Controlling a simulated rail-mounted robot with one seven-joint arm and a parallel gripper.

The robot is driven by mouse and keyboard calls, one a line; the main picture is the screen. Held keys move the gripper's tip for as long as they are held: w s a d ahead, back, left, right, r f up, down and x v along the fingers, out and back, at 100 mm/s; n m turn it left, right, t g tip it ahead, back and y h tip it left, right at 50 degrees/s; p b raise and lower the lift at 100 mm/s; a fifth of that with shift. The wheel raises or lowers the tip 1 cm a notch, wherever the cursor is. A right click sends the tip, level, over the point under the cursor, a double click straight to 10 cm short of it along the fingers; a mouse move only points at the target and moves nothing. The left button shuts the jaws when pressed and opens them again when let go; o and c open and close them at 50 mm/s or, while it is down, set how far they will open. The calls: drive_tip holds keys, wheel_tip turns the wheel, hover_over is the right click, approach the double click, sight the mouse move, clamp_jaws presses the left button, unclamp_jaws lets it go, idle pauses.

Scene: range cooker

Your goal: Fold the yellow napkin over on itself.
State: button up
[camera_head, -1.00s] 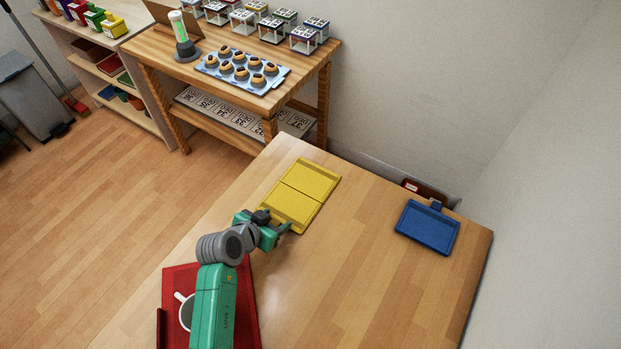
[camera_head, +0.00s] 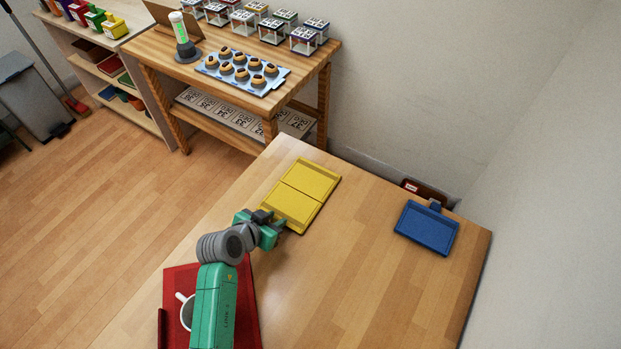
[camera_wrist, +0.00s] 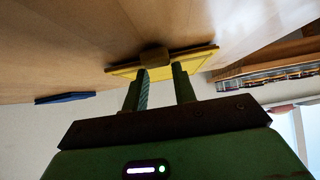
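The yellow napkin (camera_head: 308,180) lies flat on the wooden table, a crease line across its middle dividing it into two panels. My gripper (camera_head: 278,222) is at its near edge, low over the table, and covers a little of the near corner. In the wrist view my gripper (camera_wrist: 160,70) has its two green fingers apart with a gap between them. The yellow napkin (camera_wrist: 195,58) shows edge-on beyond the fingertips, with a small brown block (camera_wrist: 155,55) at its edge, in line with the gap. I cannot tell whether the fingers touch the napkin.
A blue tray-like piece (camera_head: 427,228) lies at the table's right. A red mat (camera_head: 180,277) with a white mug (camera_head: 186,308) is at the near left, partly behind my arm. A wooden bench (camera_head: 160,46) with a muffin tray (camera_head: 278,83) stands behind. The table's middle is clear.

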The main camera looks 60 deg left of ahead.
drive_tip(key=shift+w+a+r+p, duration=0.1)
drive_tip(key=shift+w+r+p, duration=0.1)
drive_tip(key=shift+r+p, duration=0.45)
drive_tip(key=shift+r, duration=0.1)
drive_tip(key=shift+b, duration=0.3)
drive_tip(key=shift+f+b, duration=0.7)
drive_tip(key=shift+f, duration=0.3)
drive_tip(key=o, duration=0.7)
drive_tip(key=shift+r, duration=0.1)
wheel_tip(320, 180, up, 7)
drive_tip(key=p, duration=0.6)
